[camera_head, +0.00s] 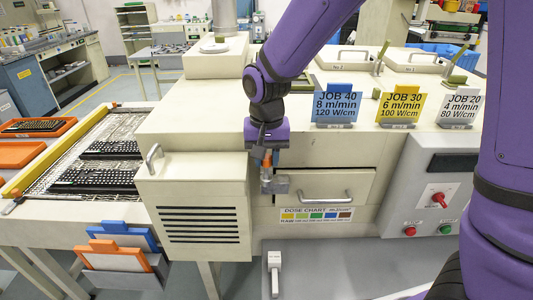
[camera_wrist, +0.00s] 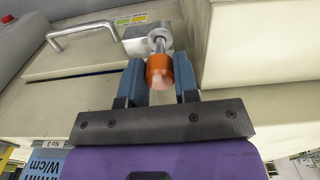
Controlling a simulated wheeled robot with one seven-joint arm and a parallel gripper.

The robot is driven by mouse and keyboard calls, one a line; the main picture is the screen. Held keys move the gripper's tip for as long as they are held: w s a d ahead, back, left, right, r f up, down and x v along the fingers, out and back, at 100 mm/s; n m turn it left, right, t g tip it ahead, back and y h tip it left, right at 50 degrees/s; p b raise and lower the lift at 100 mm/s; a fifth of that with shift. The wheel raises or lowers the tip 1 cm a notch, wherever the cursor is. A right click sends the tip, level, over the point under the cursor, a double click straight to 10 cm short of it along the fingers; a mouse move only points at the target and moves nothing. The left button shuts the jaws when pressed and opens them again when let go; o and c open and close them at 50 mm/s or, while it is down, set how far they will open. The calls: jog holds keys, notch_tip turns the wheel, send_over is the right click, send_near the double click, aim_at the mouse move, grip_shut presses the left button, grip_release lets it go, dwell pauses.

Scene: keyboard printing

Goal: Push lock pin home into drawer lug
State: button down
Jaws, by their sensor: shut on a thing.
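The lock pin has an orange knob (camera_wrist: 159,72) and a bright metal shank. My gripper (camera_wrist: 159,78) is shut on the knob, with one blue finger on each side. The shank runs away from the fingers to the grey metal drawer lug (camera_wrist: 137,42), with a length still showing between knob and lug. How deep it sits in the lug I cannot tell. In the head view, my gripper (camera_head: 268,158) points down just above the lug (camera_head: 275,185), at the left end of the drawer front (camera_head: 352,186). The pin is mostly hidden there by the fingers.
The drawer handle (camera_head: 321,196) sticks out right of the lug. A cream vented housing (camera_head: 196,205) juts out close on the left. Job cards, including a blue one (camera_head: 337,104), stand on the machine top. A control panel (camera_head: 432,190) is at the right.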

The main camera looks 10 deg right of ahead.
aim_at(267, 169)
jog(key=shift+f, duration=1.7)
jog(key=shift+f, duration=0.15)
dwell(0.5)
jog(key=c, duration=0.8)
grip_release()
jog(key=shift+r, duration=3)
notch_tip(267, 169, up, 11)
jog(key=shift+f, duration=0.1)
